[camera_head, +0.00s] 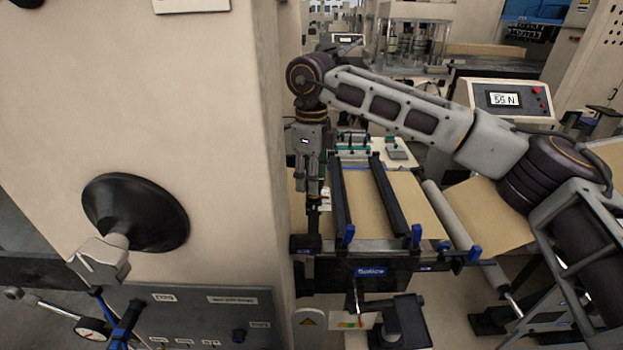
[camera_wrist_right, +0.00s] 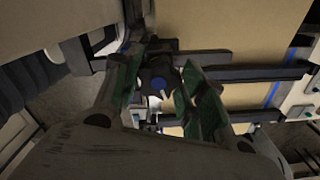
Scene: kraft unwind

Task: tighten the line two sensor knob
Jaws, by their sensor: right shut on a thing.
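My right gripper (camera_head: 313,192) points down at the left end of the splice table, beside the large beige cabinet. In the right wrist view its two green-padded fingers (camera_wrist_right: 163,88) stand on either side of a black knob with a blue centre (camera_wrist_right: 157,84), shut on it. In the head view a dark upright part (camera_head: 313,218) shows just below the fingertips; the knob itself is mostly hidden there. I cannot read any line label on it. A display box (camera_head: 504,99) at the right reads 55 N. My left gripper is not in view.
The beige cabinet (camera_head: 160,90) fills the left, with a black round hub (camera_head: 135,212) on it. Brown kraft web (camera_head: 395,205) runs under two dark bars beside my gripper. A roller (camera_head: 450,215) and blue-tipped levers (camera_head: 416,236) stand to the right.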

